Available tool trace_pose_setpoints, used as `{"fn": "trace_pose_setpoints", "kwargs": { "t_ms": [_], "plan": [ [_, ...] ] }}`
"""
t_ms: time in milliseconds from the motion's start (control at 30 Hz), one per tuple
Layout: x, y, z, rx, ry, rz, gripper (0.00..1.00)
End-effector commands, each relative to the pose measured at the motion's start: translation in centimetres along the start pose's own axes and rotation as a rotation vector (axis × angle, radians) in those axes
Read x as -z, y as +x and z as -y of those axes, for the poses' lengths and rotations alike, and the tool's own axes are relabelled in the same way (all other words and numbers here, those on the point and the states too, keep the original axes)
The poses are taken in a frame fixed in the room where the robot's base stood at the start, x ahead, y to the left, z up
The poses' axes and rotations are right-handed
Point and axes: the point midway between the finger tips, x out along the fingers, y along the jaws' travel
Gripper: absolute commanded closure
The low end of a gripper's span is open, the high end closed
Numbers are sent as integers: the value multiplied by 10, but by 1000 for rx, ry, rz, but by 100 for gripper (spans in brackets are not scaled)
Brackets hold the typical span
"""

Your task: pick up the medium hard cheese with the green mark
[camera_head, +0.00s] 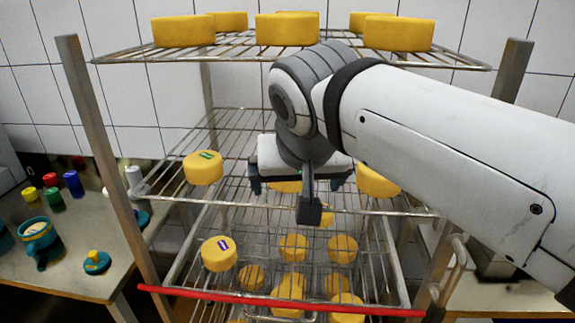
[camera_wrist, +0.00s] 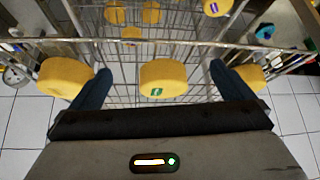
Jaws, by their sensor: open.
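In the head view, a yellow cheese (camera_head: 203,171) with a green mark on top sits at the left of the middle wire shelf (camera_head: 230,200). My gripper (camera_head: 297,186) is open and empty to the right of it. In the wrist view, a yellow cheese (camera_wrist: 163,76) with a green mark lies between the blue fingers of my gripper (camera_wrist: 163,84), apart from them. I cannot tell whether both views show the same green-marked cheese. My arm and gripper partly hide another middle-shelf cheese (camera_head: 285,187) in the head view.
Another cheese (camera_head: 378,182) sits at the right of the middle shelf. A purple-marked cheese (camera_head: 219,254) and several plain ones stand lower. The top shelf (camera_head: 235,50) carries large cheeses. A red bar (camera_head: 285,301) edges the rack. Cups stand on the left table (camera_head: 80,240).

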Motion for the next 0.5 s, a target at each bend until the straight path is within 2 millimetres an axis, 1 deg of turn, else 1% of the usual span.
{"fn": "trace_pose_setpoints", "kwargs": {
  "t_ms": [33,100,300,400,500],
  "plan": [
    [11,5,-1,-5,4,5,0],
    [24,13,-1,-5,4,5,0],
    [59,36,-1,-4,2,5,0],
    [72,46,-1,-4,1,5,0],
    [81,52,-1,-2,1,3,0]
  ]
}}
